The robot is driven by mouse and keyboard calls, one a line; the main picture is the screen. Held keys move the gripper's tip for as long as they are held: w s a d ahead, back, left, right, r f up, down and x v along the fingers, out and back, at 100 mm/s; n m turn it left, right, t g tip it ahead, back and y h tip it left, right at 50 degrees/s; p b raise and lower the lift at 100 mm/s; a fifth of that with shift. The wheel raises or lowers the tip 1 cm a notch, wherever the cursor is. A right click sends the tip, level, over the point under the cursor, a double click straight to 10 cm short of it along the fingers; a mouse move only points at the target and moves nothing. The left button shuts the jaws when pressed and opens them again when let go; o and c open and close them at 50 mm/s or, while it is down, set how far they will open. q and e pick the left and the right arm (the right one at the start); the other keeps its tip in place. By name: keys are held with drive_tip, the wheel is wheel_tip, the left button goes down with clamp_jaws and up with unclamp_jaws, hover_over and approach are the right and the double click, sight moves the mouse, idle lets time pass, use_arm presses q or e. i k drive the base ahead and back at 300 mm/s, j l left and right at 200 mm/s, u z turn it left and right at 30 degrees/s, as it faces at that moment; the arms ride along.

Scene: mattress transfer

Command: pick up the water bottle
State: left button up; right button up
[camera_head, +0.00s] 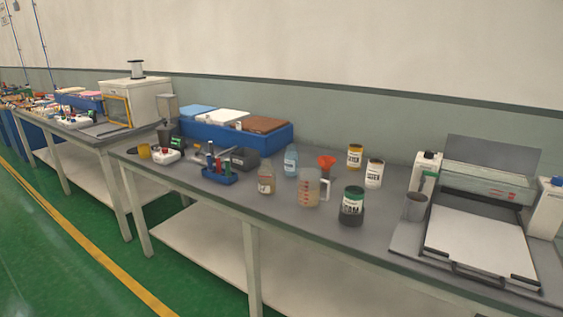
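A clear bluish bottle (291,161), which looks like the water bottle, stands upright on the grey worktable (210,190), toward the back and near the middle of the picture. A smaller clear bottle (266,182) with a pale brownish tint stands in front of it to the left. A measuring jug (309,188) stands in front of it to the right. Neither of my grippers shows in the head view.
An orange funnel (327,165), a yellow can (354,157), a white can (374,173) and a dark green jar (352,206) stand right of the bottle. A blue bin (222,135) sits behind. A flat machine (480,241) fills the table's right end.

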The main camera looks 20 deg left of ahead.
sight(291, 156)
drive_tip(key=i+j, duration=0.1)
drive_tip(key=j, duration=0.45)
drive_tip(key=i+j, duration=0.1)
drive_tip(key=j, duration=0.5)
drive_tip(key=i+j, duration=0.1)
drive_tip(key=j, duration=1.05)
drive_tip(key=i+j, duration=0.15)
drive_tip(key=j, duration=0.4)
